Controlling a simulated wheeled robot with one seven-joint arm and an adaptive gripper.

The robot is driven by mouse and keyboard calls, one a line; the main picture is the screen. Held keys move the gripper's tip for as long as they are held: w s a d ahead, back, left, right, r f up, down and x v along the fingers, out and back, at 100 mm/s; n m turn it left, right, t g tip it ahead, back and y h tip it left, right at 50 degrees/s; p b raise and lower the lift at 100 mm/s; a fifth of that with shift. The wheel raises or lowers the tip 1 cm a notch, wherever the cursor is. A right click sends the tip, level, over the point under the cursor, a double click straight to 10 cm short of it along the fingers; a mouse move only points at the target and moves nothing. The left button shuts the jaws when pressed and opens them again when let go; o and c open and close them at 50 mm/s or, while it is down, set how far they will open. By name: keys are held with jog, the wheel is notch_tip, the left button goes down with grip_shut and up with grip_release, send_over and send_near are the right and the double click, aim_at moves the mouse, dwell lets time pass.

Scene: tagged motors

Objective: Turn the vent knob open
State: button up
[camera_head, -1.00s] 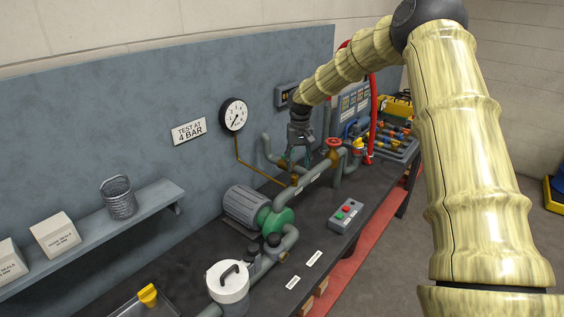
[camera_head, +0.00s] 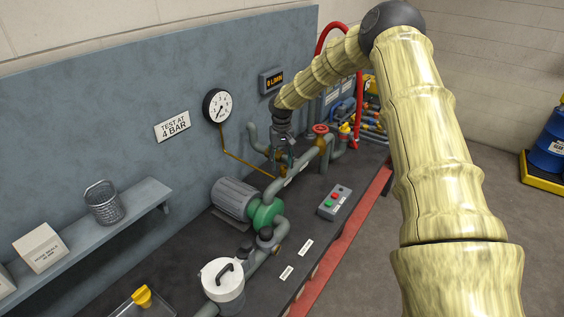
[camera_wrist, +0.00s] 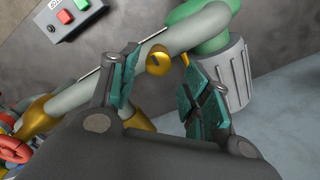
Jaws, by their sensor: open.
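A small round brass knob (camera_wrist: 158,60) with a dark slot, apparently the vent knob, sits on the grey pipe (camera_wrist: 195,30) in the wrist view. My gripper (camera_wrist: 161,68) is open, with one teal-padded finger on each side of the knob in the picture. I see no clear contact, and the height gap is hard to judge. In the head view my gripper (camera_head: 284,164) points down over the pipe by the pump; its fingers largely hide the knob there. A brass tube runs from the round gauge (camera_head: 217,106) down to this pipe.
A red handwheel (camera_head: 321,129) stands on the pipe just right of my gripper. The green and grey pump motor (camera_head: 233,197), a button box (camera_head: 336,201) and a white-lidded pot (camera_head: 222,279) are on the dark bench. A wall display (camera_head: 271,80) is behind my arm.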

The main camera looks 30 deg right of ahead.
jog(key=shift+s+d+f, duration=0.1)
jog(key=shift+f, duration=0.1)
jog(key=shift+s+f+p, duration=0.2)
jog(key=shift+s+p, duration=0.15)
jog(key=shift+s, duration=0.25)
jog(key=shift+w+f, duration=0.45)
jog(key=shift+s+r, duration=0.2)
jog(key=shift+s, duration=0.05)
jog(key=c, duration=1.1)
